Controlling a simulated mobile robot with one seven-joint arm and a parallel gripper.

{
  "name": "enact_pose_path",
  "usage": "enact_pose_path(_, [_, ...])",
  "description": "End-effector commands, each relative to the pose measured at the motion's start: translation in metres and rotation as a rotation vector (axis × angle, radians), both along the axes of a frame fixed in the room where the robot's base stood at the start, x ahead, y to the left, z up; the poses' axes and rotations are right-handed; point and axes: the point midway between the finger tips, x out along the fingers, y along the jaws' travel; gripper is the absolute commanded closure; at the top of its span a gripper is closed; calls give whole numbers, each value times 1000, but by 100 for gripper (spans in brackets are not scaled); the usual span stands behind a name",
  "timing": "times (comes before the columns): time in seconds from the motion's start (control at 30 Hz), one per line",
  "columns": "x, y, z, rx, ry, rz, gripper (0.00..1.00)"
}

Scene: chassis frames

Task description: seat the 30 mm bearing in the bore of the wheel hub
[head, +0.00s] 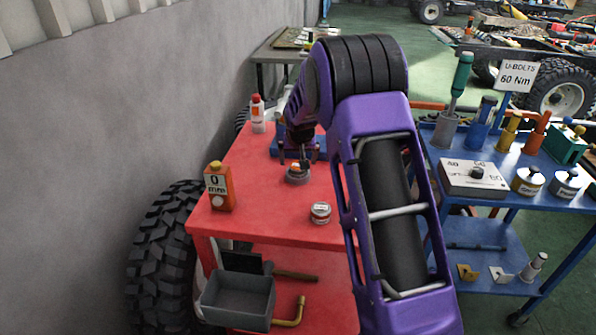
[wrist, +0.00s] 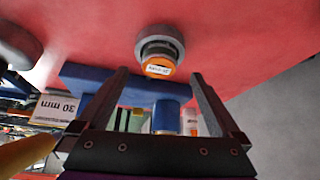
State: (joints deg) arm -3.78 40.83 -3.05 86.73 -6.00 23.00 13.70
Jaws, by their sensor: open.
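A round grey wheel hub (head: 298,177) stands on the red table top; it also shows in the wrist view (wrist: 173,36). A dark round part with an orange labelled face (wrist: 158,68), seemingly the bearing, is at the hub and appears to stand out from it. How deep it sits I cannot tell. In the head view its orange top (head: 295,166) shows just below my gripper (head: 300,158). In the wrist view my gripper (wrist: 160,74) is open, its two fingers apart, with the orange face beyond and between their tips. I see no finger contact.
A blue bench (head: 480,158) is at right.

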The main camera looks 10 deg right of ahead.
Motion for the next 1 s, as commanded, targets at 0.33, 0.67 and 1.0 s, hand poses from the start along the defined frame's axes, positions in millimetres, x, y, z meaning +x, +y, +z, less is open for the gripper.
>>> enact_pose_path(0.33, [22,-4,-36,0,2,1,0])
enact_pose_path(0.67, [23,-4,-36,0,1,1,20])
enact_pose_path(1.0, [22,-4,-36,0,1,1,81])
